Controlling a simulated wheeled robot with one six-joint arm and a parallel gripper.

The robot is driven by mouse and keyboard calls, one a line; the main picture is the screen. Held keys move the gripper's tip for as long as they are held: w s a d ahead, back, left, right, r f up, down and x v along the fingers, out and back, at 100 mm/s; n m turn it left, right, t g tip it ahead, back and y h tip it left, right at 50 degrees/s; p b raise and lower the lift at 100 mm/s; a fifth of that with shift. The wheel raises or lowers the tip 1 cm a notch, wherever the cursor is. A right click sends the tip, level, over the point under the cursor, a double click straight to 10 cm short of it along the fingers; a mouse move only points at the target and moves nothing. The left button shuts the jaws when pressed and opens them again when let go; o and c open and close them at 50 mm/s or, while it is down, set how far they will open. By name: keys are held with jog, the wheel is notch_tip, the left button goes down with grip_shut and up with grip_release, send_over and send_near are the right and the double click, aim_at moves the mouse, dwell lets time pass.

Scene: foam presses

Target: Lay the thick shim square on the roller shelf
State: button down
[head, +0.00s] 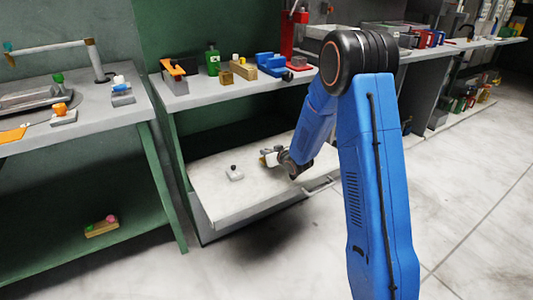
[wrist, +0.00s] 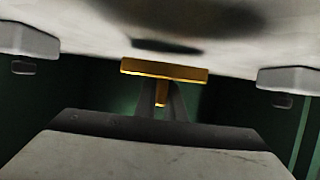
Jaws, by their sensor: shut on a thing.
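My gripper (head: 284,158) is low at the right part of the pale low shelf (head: 225,202), which appears to be the roller shelf. In the wrist view my gripper (wrist: 162,100) is shut on the stem of a yellow, T-shaped piece, apparently the thick shim (wrist: 165,70). Its flat plate is seen edge-on and looks nearly level across that view. A pale surface lies close beyond it; I cannot tell whether they touch. In the head view the held piece is too small to make out clearly.
The bench above holds a red press (head: 291,35), blue blocks (head: 270,63) and a green bottle (head: 212,62).

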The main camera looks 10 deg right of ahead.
jog(key=shift+f, duration=0.6)
jog(key=c, duration=1.8)
grip_release()
jog(key=shift+c, duration=0.2)
